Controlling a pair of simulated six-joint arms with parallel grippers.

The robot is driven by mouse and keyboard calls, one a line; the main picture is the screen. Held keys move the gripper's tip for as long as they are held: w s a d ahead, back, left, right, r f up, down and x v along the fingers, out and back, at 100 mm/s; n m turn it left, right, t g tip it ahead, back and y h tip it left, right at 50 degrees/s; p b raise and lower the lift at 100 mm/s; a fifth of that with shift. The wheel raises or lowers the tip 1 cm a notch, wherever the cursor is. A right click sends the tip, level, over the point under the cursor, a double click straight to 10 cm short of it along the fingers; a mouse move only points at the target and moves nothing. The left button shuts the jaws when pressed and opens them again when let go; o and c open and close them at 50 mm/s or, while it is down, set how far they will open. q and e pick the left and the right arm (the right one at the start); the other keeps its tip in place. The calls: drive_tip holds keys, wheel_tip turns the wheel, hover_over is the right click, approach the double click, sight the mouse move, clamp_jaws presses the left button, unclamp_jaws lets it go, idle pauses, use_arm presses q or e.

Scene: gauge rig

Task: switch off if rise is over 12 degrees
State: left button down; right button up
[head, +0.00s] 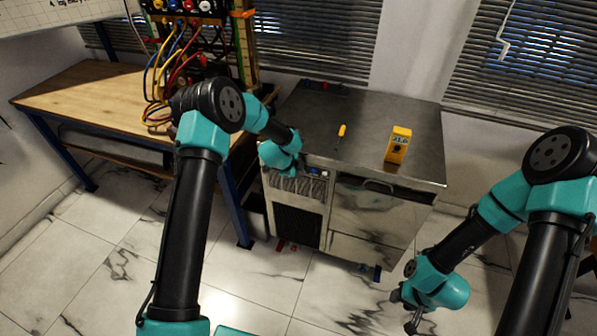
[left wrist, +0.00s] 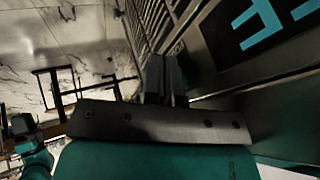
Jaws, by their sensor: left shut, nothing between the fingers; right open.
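The left wrist view shows a dark panel (left wrist: 225,60) with large cyan digits, cut off by the frame edge. My left gripper (head: 297,174) is shut and empty at this strip; its fingers (left wrist: 165,75) point along the panel. A small green spot shows by the fingertips; no switch is clearly visible. My right gripper (head: 408,312) is open, over the floor.
A yellow-handled screwdriver (head: 342,131) lies on the cabinet top. A wooden bench (head: 85,95) stands at left, with a rig of coloured cables (head: 180,60) at its right end. My left arm crosses in front of the bench.

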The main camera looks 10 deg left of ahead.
use_arm(q)
drive_tip(key=shift+w+r, duration=0.15)
drive_tip(key=shift+r, duration=0.05)
